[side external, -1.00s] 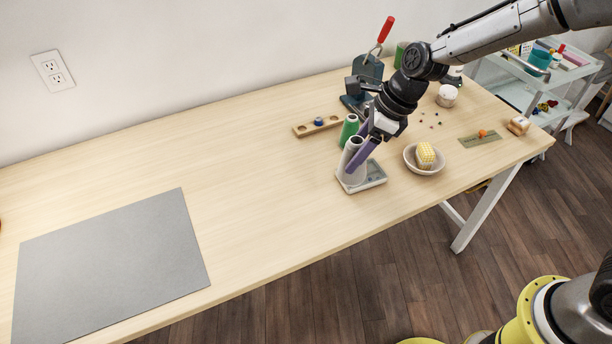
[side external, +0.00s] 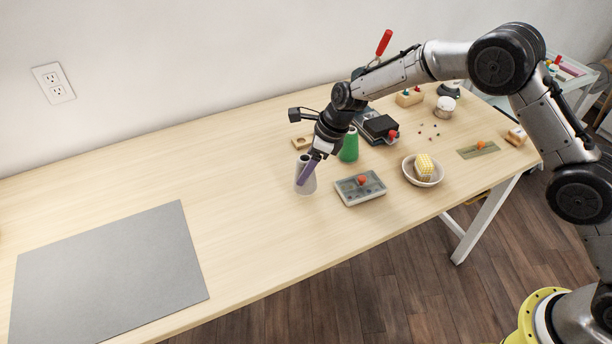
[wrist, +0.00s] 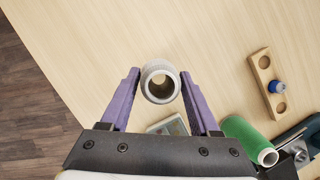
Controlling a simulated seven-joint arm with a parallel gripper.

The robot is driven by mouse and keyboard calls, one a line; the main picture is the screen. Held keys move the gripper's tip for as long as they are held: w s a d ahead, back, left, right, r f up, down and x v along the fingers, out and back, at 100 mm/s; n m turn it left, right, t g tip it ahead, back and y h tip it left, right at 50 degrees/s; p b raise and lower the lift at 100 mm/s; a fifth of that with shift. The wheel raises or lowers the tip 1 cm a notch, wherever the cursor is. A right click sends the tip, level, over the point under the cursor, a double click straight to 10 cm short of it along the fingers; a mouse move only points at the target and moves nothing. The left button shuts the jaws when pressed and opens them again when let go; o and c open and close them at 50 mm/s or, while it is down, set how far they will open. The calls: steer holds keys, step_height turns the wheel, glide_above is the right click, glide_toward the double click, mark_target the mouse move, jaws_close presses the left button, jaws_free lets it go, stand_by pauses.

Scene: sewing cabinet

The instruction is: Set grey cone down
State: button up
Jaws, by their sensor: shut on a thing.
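The grey cone (side external: 300,187) is upright between the purple fingers of my gripper (side external: 307,175), left of the small grey tray. In the wrist view the grey cone (wrist: 160,70) shows its round open top, with one finger of my gripper (wrist: 160,76) on each side. My gripper is shut on it. The side view does not clearly show whether its base touches the table or is slightly above it. The fingers hide part of its front.
A green cone (side external: 349,146) stands right of the grey cone, and a wooden holder (side external: 301,143) behind. The grey tray (side external: 345,197) has a red-orange piece inside. Further right is a bowl (side external: 433,183) with a yellow block. Bare table and a flat grey mat (side external: 110,270) lie left.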

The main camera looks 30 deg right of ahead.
steer(key=shift+f, duration=1.55)
steer(key=shift+f, duration=0.15)
steer(key=o, duration=1.4)
steer(key=v, duration=1.2)
steer(key=shift+r, duration=0.2)
steer(key=shift+a, duration=0.1)
